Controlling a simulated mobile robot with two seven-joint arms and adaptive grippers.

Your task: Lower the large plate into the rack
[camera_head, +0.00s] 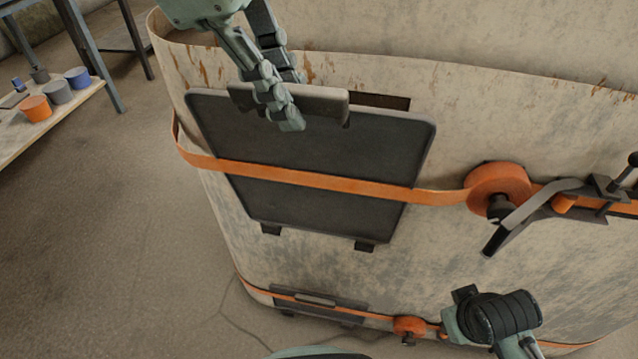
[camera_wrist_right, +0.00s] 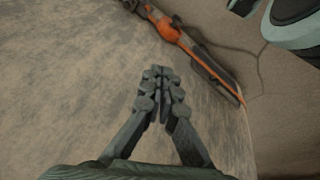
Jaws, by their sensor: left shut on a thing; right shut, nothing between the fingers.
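The large plate (camera_head: 315,160) is a dark, rounded square panel against a tall beige curved wall. An orange strap (camera_head: 320,181) crosses in front of its middle. My left gripper (camera_head: 282,108) is shut on the grey bar (camera_head: 325,102) at the plate's top edge. Two short dark brackets (camera_head: 271,230) (camera_head: 364,246) show at its lower edge; I cannot tell whether they belong to a rack or whether the plate rests on them. My right gripper (camera_wrist_right: 160,80) is shut and empty, away from the plate; the wall lies beyond it in the right wrist view.
An orange strap reel (camera_head: 498,187) and a dark metal lever (camera_head: 530,215) stick out right of the plate. Lower down, a second dark panel (camera_head: 315,299) sits behind another orange strap. A shelf (camera_head: 50,120) with several small pots stands at far left. Open floor lies left of the wall.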

